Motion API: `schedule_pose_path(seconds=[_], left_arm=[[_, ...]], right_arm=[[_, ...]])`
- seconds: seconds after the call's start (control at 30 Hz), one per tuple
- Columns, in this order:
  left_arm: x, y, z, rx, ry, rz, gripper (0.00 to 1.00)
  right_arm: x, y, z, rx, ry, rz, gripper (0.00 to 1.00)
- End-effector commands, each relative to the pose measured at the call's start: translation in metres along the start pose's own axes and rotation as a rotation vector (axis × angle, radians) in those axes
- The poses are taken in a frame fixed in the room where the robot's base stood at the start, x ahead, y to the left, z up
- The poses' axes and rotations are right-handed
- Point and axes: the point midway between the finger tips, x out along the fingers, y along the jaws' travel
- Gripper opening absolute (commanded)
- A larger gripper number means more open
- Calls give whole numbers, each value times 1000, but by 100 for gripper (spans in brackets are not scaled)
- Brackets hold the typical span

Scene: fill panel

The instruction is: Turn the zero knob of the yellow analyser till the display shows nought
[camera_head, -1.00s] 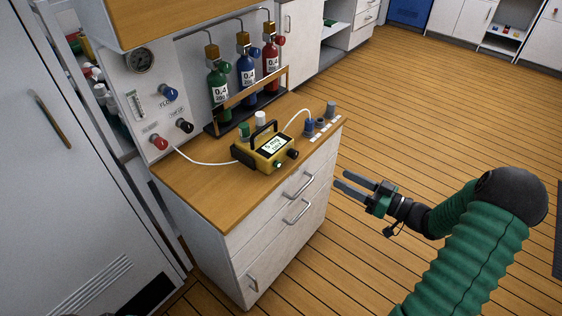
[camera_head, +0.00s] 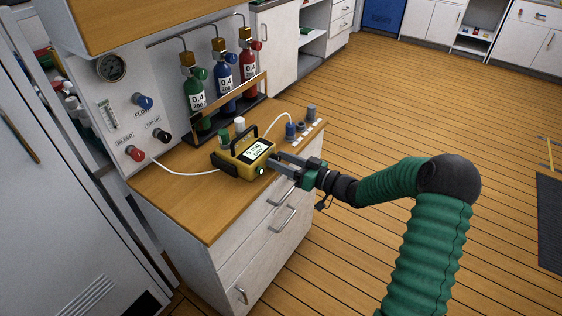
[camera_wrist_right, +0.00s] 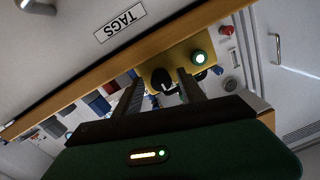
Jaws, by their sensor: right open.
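The yellow analyser (camera_head: 232,163) stands on the wooden worktop, its lit display (camera_head: 257,150) facing up; the small text is too blurred to read surely. My right gripper (camera_head: 272,162) is open at the analyser's front. In the right wrist view, a black knob (camera_wrist_right: 161,79) with a white mark shows between its two fingers (camera_wrist_right: 158,84); contact cannot be told. In the head view the gripper mostly hides this knob. My left gripper is not in view.
Green, blue and red bottles (camera_head: 222,78) stand in a rack behind. A wall panel (camera_head: 122,112) with a gauge and knobs is at the left, joined by a white tube to the analyser. Small fittings (camera_head: 302,130) stand on the worktop's right end. The worktop's front left is clear.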

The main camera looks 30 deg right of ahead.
Motion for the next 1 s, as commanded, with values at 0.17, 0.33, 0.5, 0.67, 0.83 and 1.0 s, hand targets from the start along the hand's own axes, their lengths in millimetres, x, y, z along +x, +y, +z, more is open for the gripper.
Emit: schedule_pose_path(seconds=[0.17,0.33,0.5,0.67,0.83,1.0], left_arm=[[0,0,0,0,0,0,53],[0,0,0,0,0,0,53],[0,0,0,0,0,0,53],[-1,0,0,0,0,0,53],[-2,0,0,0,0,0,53],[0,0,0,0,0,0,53]], right_arm=[[0,0,0,0,0,0,34],[0,0,0,0,-1,0,12],[0,0,0,0,-1,0,0],[0,-1,0,-36,-4,-1,0],[0,-2,1,-245,-16,1,0],[0,-2,1,-375,-21,4,0]])
